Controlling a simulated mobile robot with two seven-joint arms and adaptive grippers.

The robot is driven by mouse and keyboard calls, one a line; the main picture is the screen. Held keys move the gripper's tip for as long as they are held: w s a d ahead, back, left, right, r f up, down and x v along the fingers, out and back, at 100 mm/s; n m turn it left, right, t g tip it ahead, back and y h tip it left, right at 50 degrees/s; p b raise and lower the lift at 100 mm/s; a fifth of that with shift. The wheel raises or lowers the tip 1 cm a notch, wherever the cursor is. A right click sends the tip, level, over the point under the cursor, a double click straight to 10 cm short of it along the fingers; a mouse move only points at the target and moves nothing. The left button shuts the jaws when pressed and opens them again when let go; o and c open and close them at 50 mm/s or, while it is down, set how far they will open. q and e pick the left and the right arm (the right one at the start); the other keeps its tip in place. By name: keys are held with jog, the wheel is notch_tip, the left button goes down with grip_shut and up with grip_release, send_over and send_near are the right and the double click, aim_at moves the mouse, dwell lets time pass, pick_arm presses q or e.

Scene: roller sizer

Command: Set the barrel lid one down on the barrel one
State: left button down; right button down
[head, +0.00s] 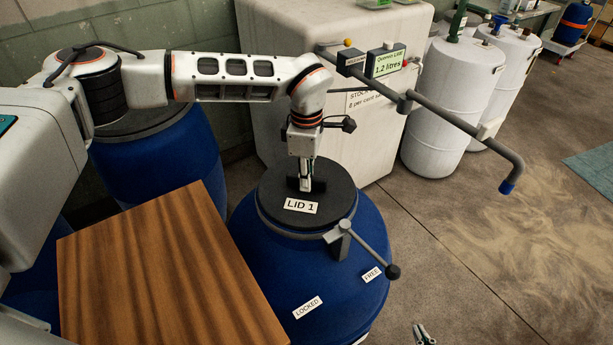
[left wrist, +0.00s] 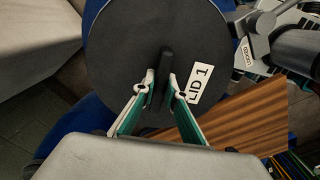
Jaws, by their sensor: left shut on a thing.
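The barrel lid one (head: 335,190) is a black disc marked LID 1 with an upright handle. It lies level at the top of the blue barrel one (head: 265,262), within or just above its grey ring; I cannot tell whether it is fully seated. My left gripper (head: 305,187) points down, shut on the lid's handle. The left wrist view shows the handle (left wrist: 165,68) between the fingertips (left wrist: 163,88) and the lid face (left wrist: 125,50) below. My right gripper (head: 424,336) shows only as small tips at the bottom edge; its opening is unclear.
A lever with a dark knob (head: 392,271) sticks out from the barrel ring, near FREE and LOCKED labels. A wooden board (head: 160,265) is left of the barrel. A grey pipe arm (head: 455,122) reaches out behind. White drums (head: 452,105) stand at the back right.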

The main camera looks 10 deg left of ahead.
pick_arm(q)
jog(key=c, duration=2)
grip_release()
jog(key=shift+c, duration=0.2)
pick_arm(e)
jog(key=shift+s+f, duration=0.1)
